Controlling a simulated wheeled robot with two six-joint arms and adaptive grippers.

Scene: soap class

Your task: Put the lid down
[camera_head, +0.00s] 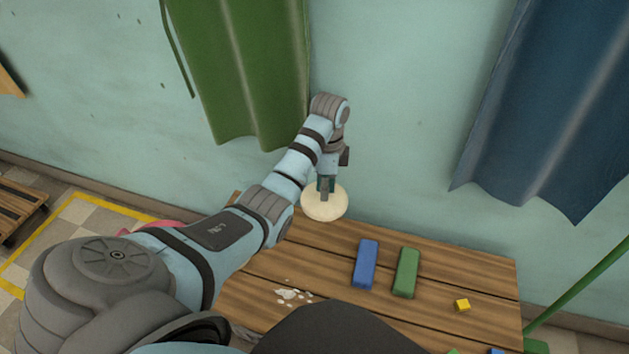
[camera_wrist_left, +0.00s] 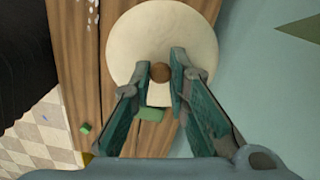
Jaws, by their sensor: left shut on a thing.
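The lid (camera_head: 318,208) is a round cream disc at the back of the wooden table, near the wall. It also shows in the left wrist view (camera_wrist_left: 140,50), with a small brown knob (camera_wrist_left: 160,72) near its middle. My left gripper (camera_head: 325,190) is above the lid and points down at it. In the left wrist view its two fingers (camera_wrist_left: 163,70) are shut on the knob. I cannot tell whether the lid hangs above the table or touches it. My right gripper is not in view.
White flakes (camera_head: 292,294) lie near the front. Green (camera_head: 245,70) and blue (camera_head: 550,100) cloths hang on the wall behind.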

